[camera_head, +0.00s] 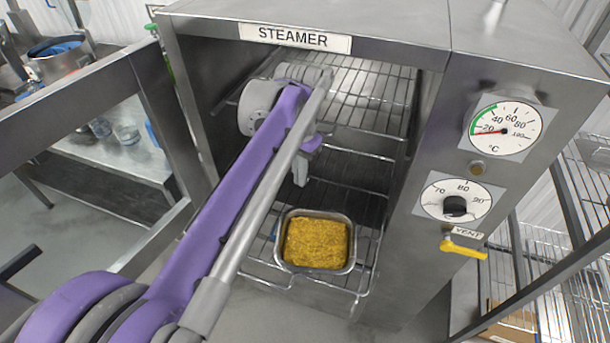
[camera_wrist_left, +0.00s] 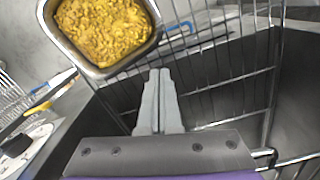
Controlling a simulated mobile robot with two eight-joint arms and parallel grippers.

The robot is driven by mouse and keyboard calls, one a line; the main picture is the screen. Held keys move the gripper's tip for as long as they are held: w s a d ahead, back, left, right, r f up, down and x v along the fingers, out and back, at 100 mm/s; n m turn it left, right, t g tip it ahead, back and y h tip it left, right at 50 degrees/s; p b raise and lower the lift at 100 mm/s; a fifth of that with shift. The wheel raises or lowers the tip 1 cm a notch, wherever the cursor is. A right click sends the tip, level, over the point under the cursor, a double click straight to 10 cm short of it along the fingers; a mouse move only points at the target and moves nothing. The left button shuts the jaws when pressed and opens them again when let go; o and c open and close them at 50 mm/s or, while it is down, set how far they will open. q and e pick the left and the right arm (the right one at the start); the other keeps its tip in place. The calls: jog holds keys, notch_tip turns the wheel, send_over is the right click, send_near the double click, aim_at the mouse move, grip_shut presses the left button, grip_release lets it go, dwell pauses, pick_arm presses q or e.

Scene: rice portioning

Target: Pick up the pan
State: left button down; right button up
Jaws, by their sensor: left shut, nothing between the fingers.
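The pan (camera_head: 318,271) is a rectangular metal tray full of yellow rice (camera_head: 317,242). It sits on a lower wire rack at the front of the open steamer (camera_head: 190,100). In the left wrist view the pan (camera_wrist_left: 103,73) is at the top left, with the rice (camera_wrist_left: 105,28) in it. My left gripper (camera_head: 301,180) reaches into the steamer, behind the pan in the head view. In the left wrist view its fingers (camera_wrist_left: 158,76) are together and empty, apart from the pan. My right gripper is not in view.
An upper wire rack (camera_head: 365,85) lies inside the steamer above the pan. The steamer's right panel has a temperature dial (camera_head: 505,128), a knob (camera_head: 455,206) and a yellow vent handle (camera_head: 463,249). The open door frame (camera_head: 75,88) stands at the left.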

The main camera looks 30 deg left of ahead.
aim_at(292, 212)
pick_arm(q)
jog(key=f, duration=0.8)
jog(key=shift+s+f, duration=0.1)
jog(key=shift+s, duration=0.1)
jog(key=shift+s, duration=1.7)
jog(key=shift+w, duration=0.1)
